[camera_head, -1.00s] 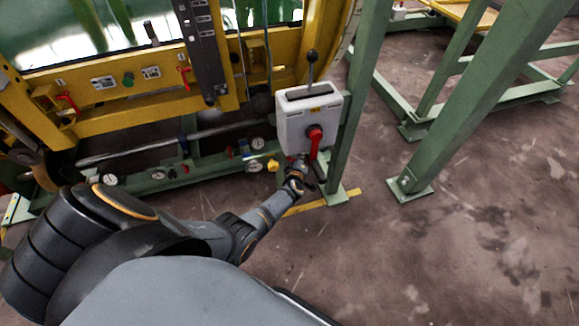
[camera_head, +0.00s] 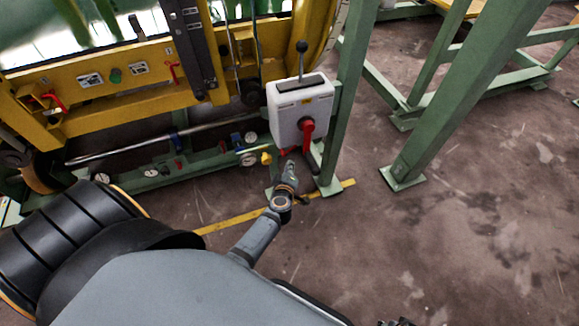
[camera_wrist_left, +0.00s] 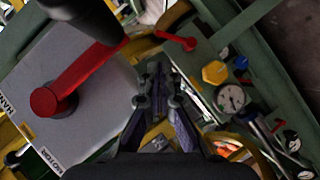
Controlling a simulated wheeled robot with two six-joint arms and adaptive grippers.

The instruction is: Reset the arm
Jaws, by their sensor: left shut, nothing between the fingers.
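A light grey control box (camera_head: 302,103) hangs on a green post, with a black-knobbed lever (camera_head: 301,62) on top and a red rotary handle (camera_head: 306,132) on its front, its grip pointing down. The box (camera_wrist_left: 75,110) and red handle (camera_wrist_left: 85,75) also show in the left wrist view, with labels reading HAND and MOTOR beside the handle. My left gripper (camera_head: 288,163) is just below the box, apart from the handle as far as I can tell. In the left wrist view its fingers (camera_wrist_left: 157,78) are together and empty, to the right of the handle.
A yellow machine frame (camera_head: 130,108) with small red levers stands behind at left. Gauges and a yellow knob (camera_head: 266,158) sit low beside the box. Green posts (camera_head: 440,110) rise to the right. The concrete floor (camera_head: 470,240) at right is open.

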